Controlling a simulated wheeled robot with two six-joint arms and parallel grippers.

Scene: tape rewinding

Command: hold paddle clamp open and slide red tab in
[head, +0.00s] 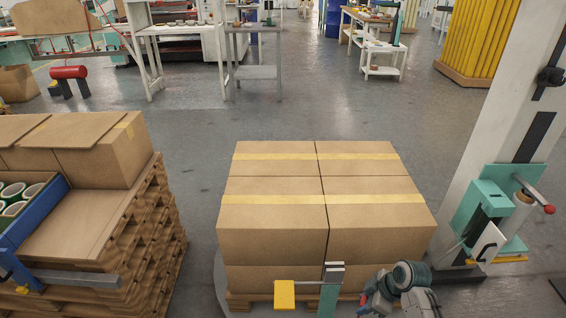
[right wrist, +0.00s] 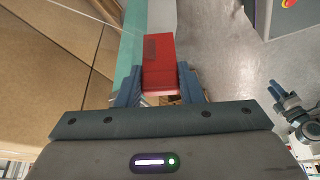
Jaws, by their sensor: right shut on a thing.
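The teal clamp post (head: 328,300) with a grey top stands at the front of the boxes. A grey rod links it to the yellow paddle (head: 285,294) on its left. My right gripper (head: 368,297) is to the right of the post, low in the head view. In the right wrist view its two blue-grey fingers are shut on the red tab (right wrist: 159,62), which points away from the palm. The tab lies close to a teal and grey surface; I cannot tell whether it touches.
Stacked cartons (head: 270,230) on a pallet fill the middle. Another loaded pallet (head: 135,235) with a blue tray (head: 45,207) of rolls stands at the left. A white column (head: 505,110) with a teal carriage (head: 485,205) stands at the right. Floor between the stacks is clear.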

